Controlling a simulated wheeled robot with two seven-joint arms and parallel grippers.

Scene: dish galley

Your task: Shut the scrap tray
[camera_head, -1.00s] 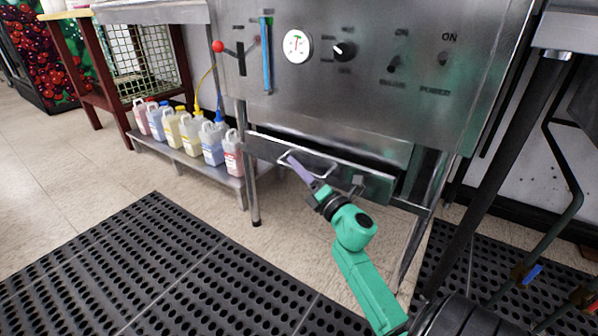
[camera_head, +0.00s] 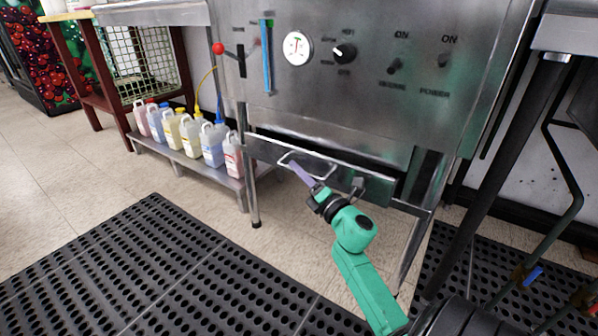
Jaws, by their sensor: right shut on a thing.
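The scrap tray (camera_head: 262,148) is a low, wide metal drawer under the steel dish machine's front panel. A thin metal bar handle (camera_head: 283,156) stands out from its front. My right gripper (camera_head: 298,169) reaches up from below right, with its purple-grey fingertips at the handle and shut on it. The right wrist and fingers cover part of the handle and tray front. How far the tray stands out is hard to tell at this angle. My left gripper is not in view.
The steel machine (camera_head: 380,100) carries a gauge, knobs and a red-tipped lever. Several chemical jugs (camera_head: 213,146) stand on a low shelf at left. Table legs (camera_head: 505,165) stand close at right. A black perforated mat (camera_head: 150,265) covers floor in front.

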